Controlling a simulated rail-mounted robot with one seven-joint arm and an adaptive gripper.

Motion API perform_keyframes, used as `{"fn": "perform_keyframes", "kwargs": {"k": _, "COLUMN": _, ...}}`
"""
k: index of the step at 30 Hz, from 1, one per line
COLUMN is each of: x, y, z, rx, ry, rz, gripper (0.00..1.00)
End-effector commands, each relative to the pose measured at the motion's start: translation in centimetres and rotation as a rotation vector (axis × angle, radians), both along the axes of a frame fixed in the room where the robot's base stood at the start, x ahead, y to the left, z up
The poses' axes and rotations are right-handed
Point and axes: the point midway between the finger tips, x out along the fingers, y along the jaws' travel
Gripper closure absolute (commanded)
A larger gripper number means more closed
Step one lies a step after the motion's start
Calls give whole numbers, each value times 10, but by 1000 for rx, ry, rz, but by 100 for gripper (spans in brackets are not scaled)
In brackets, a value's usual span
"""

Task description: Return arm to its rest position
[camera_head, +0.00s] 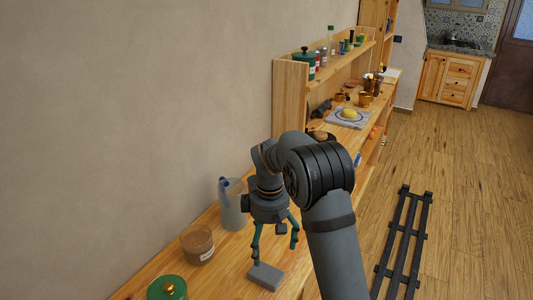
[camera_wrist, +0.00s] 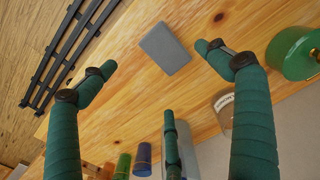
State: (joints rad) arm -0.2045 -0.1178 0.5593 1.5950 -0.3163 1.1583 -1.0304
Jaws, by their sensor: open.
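My gripper (camera_head: 276,252) has dark green fingers, spread apart with nothing between them. It hangs pointing down over the wooden counter, above and near a flat grey block (camera_head: 265,276). In the wrist view the fingers of my gripper (camera_wrist: 154,56) are wide apart, and the grey block (camera_wrist: 165,48) lies flat on the wood beyond the fingertips, apart from them. My arm is bent and reaches out over the counter. Part of the counter behind my arm is hidden in the head view.
A clear pitcher (camera_head: 233,208) stands just left of my gripper, by the wall. A brown-filled jar (camera_head: 197,246) and a green lidded pot (camera_head: 167,289) stand at the near left. Farther back are a shelf (camera_head: 291,98) with bottles and a plate with yellow food (camera_head: 348,114).

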Motion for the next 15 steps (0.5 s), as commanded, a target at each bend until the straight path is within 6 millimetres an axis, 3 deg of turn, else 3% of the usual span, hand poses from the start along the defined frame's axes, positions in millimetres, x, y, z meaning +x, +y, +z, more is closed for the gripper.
{"fn": "perform_keyframes", "kwargs": {"k": 15, "x": -2, "y": 0, "z": -109, "rx": 0, "ry": 4, "rz": 0, "gripper": 11}}
